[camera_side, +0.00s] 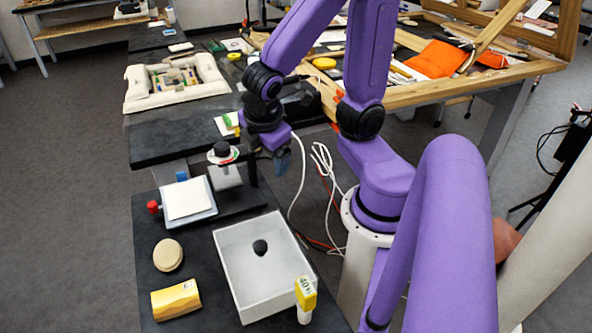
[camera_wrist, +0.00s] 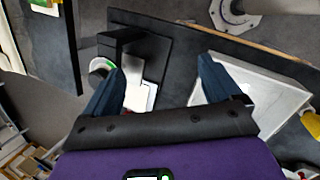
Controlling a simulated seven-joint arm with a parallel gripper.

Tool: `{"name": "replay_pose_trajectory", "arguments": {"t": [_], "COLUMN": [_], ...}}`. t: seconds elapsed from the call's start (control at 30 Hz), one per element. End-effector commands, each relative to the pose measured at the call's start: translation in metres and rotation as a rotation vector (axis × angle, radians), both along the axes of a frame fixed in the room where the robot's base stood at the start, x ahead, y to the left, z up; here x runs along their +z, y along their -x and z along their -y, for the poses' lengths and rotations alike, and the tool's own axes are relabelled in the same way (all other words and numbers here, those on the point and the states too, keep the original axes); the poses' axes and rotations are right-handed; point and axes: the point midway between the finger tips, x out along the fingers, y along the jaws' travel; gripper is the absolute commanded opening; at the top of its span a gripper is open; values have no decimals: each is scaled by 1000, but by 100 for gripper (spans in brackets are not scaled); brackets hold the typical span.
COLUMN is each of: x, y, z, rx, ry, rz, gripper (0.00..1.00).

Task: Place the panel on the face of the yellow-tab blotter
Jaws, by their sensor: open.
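My gripper (camera_side: 282,160) is open and empty, held above the dark bench to the right of a small black stand. In the wrist view its two blue fingers (camera_wrist: 160,75) are wide apart with nothing between the tips. A pale square pad (camera_side: 227,124) with a green piece and a yellow edge lies on the far dark surface; it may be the yellow-tab blotter. A similar pad shows at the wrist view's top left (camera_wrist: 46,6). A white flat piece (camera_side: 188,199) lies on a pale blue-grey base. I cannot tell which piece is the panel.
The black stand carries a dark knob (camera_side: 221,149) above a white block (camera_side: 225,177). A yellow-topped bottle (camera_side: 305,298), yellow box (camera_side: 176,299), tan disc (camera_side: 168,255) and red knob (camera_side: 153,207) are nearby. White cables hang right.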

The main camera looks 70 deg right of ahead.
Motion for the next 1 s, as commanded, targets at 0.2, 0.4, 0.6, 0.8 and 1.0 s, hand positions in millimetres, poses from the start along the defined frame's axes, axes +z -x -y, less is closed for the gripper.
{"name": "replay_pose_trajectory", "arguments": {"t": [0.2,0.4,0.6,0.8,1.0], "x": [12,17,17,16,16], "y": [67,89,89,89,88], "z": [-45,-56,-56,-56,-56], "rx": [-42,-59,-62,-62,-62], "ry": [-274,-353,-353,-352,-352], "rz": [-112,-163,-164,-164,-164], "gripper": [91,91,91,91,91]}}
